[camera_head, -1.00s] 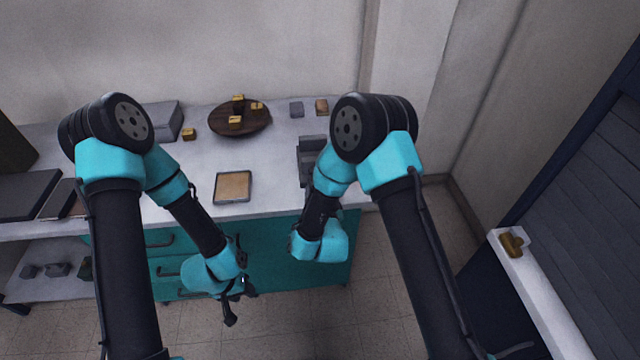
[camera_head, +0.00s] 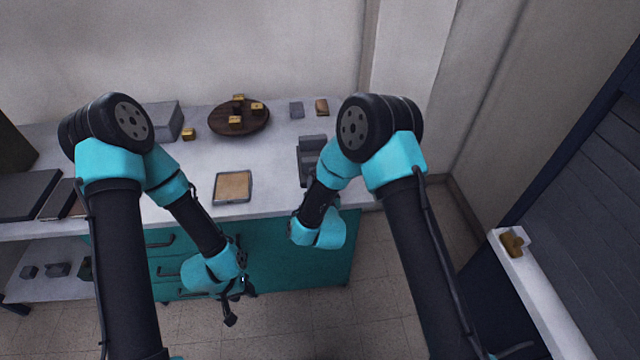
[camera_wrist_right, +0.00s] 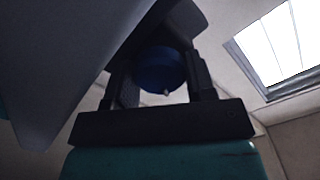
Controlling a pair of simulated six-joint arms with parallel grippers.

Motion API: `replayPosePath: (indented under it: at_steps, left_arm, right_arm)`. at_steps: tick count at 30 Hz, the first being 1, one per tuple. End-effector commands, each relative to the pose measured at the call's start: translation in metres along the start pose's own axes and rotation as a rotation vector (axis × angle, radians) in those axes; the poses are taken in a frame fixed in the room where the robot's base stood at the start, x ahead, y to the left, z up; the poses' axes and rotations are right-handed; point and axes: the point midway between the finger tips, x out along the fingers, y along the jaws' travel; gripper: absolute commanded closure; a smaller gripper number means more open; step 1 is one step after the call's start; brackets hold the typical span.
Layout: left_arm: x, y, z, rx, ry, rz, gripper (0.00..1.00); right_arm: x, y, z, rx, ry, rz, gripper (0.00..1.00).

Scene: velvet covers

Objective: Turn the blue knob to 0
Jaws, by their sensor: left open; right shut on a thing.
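The blue knob (camera_wrist_right: 158,72) shows in the right wrist view, round and dark blue, with a small pale mark at its lower edge. My right gripper (camera_wrist_right: 163,80) is shut on it, with one dark finger on each side. No scale or number can be read, so the knob's setting cannot be told. In the head view the knob and the right fingers are hidden by my right wrist, which is low at the counter's front edge. My left gripper (camera_head: 240,305) is open and empty in front of the teal drawers.
The white counter (camera_head: 280,150) holds a tan-topped tray (camera_head: 233,187), a round wooden board (camera_head: 238,118) with several yellow-topped blocks, and grey blocks (camera_head: 312,150). Teal drawers (camera_head: 290,255) with handles are below. Open floor (camera_head: 400,270) lies to the right.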

Motion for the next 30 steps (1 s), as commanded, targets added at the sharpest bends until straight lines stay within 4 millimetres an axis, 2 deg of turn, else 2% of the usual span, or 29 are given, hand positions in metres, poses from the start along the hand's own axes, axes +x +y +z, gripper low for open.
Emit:
replayPosePath:
  at_steps: [1, 5, 17, 30]
  left_arm:
    - [0.0000, 0.0000, 0.0000, 0.000, 0.000, 0.000, 0.57]
    - [0.0000, 0.0000, 0.0000, 0.000, 0.000, 0.000, 0.57]
    - [0.0000, 0.0000, 0.0000, 0.000, 0.000, 0.000, 0.57]
    - [0.0000, 0.0000, 0.0000, 0.000, 0.000, 0.000, 0.57]
  right_arm:
    - [-0.0001, 0.0000, 0.0000, 0.000, 0.000, 0.000, 0.61]
    - [-0.0001, 0.0001, 0.0000, 0.000, 0.000, 0.000, 0.73]
    - [-0.0001, 0.0000, 0.0001, -0.067, 0.000, 0.000, 0.73]
    - [-0.0001, -0.0004, 0.0002, -0.345, 0.000, 0.000, 0.73]
